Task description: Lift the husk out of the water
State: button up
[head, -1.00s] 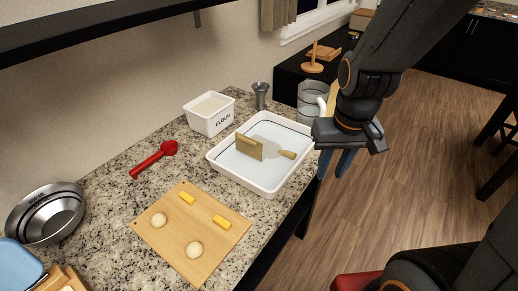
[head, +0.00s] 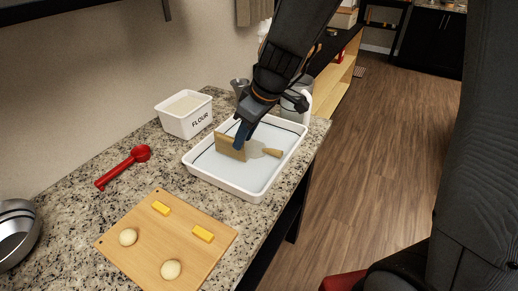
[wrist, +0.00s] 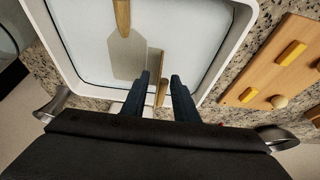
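The husk seems to be the tan, flat rectangular piece (head: 227,148) standing on edge in the white tray (head: 232,189). In the wrist view the husk (wrist: 161,92) shows nearly edge-on, as a narrow tan strip. My gripper (head: 240,140) is over the tray at the husk's right end, its blue fingers pointing down. In the wrist view my gripper (wrist: 161,80) is open, with a finger on each side of the tan strip and a gap showing. Whether the fingers touch it is unclear.
A wooden-handled turner (head: 268,152) lies in the tray beside the husk. A cutting board (head: 165,236) with dough balls and yellow pieces is in front.

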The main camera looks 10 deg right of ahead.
aim_at(239, 161)
jog(key=shift+x, duration=3.2)
grip_shut()
